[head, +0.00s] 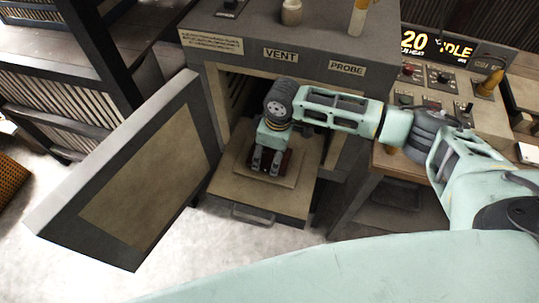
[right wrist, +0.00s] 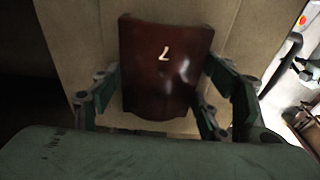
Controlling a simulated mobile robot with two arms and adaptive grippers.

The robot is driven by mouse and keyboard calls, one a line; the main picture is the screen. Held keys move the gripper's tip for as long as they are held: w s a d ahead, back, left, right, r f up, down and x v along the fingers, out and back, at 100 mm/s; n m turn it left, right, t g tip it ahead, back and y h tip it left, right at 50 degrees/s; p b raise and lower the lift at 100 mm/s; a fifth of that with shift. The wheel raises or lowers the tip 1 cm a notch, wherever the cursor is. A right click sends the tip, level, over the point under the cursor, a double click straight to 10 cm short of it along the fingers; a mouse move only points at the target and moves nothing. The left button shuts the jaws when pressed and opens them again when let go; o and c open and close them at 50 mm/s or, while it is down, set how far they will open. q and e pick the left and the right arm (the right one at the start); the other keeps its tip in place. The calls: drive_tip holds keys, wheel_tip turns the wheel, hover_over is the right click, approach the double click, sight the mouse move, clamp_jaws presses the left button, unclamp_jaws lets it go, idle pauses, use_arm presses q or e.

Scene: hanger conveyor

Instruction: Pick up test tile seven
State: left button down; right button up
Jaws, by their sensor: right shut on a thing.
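Test tile seven (right wrist: 160,75) is a glossy dark red-brown tile with a pale 7 on its face. In the right wrist view it sits between the fingers of my right gripper (right wrist: 155,110), which is shut on it. In the head view my right gripper (head: 267,161) points down over the pulled-out tray (head: 262,205) in the oven-like cabinet, and dark red parts of the tile (head: 290,166) show around the fingers. A pale slab lies under the tile. I cannot tell whether the tile touches it. My left gripper is not in view.
The cabinet door (head: 130,180) stands open at the left of the tray. The cabinet (head: 215,90) bears VENT and PROBE labels. A control panel (head: 440,80) with a lit display is at the right. Slatted racks (head: 45,100) stand at the left. The floor in front is clear.

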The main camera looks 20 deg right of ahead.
drive_tip(key=c, duration=0.7)
